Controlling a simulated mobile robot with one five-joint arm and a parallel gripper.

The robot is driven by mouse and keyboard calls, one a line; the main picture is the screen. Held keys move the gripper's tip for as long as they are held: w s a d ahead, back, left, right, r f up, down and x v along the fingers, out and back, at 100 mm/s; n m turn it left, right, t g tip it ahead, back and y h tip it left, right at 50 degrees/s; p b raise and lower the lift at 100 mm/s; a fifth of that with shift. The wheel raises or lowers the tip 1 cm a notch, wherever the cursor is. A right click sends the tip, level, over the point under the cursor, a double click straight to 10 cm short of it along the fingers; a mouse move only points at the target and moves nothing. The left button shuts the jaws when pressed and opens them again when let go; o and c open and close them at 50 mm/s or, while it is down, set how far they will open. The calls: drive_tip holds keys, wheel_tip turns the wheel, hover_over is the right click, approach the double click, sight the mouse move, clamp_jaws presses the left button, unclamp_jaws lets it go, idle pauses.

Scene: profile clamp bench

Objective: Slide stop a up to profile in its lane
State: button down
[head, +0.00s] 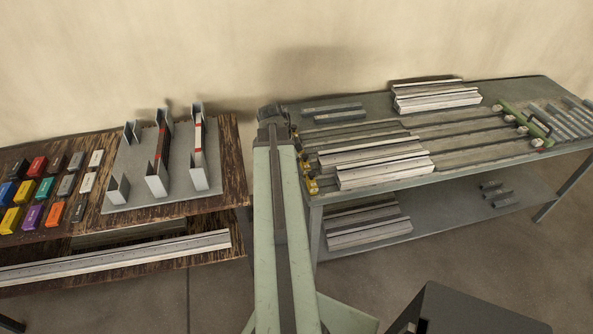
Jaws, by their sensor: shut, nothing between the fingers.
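A long pale metal profile (385,173) lies across the front lanes of the clamp bench (455,140). Small yellow-marked blocks (311,187) sit at the left ends of the lanes. I cannot tell which block is stop a; no lettering is legible. My gripper (272,113) is at the far end of my arm, by the bench's back left corner. It is shut and empty, and its fingers are small and dark here.
Another profile stack (435,96) lies at the bench's back, with grey bars (335,112) at its left. A wooden table (235,175) at left holds coloured blocks (38,167) and a grey board (140,190) with upright channels. A dark box (470,310) stands at the bottom right.

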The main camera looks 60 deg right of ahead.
sight(309, 179)
drive_tip(key=shift+s+d+f+b, duration=0.5)
drive_tip(key=shift+s+f+b, duration=0.1)
drive_tip(key=shift+f, duration=0.1)
drive_tip(key=shift+s+d+f+b, duration=0.45)
drive_tip(key=shift+s+f, duration=0.1)
drive_tip(key=shift+f, duration=0.1)
drive_tip(key=shift+s+d, duration=1.6)
drive_tip(key=shift+s, duration=0.3)
drive_tip(key=shift+s+d, duration=1.55)
drive_tip(key=shift+s, duration=0.3)
drive_tip(key=shift+s+d, duration=0.35)
drive_tip(key=shift+s, duration=0.05)
drive_tip(key=shift+w+a, duration=0.55)
drive_tip(key=shift+w, duration=0.05)
wheel_tip(309, 179, up, 7)
drive_tip(key=p, duration=0.7)
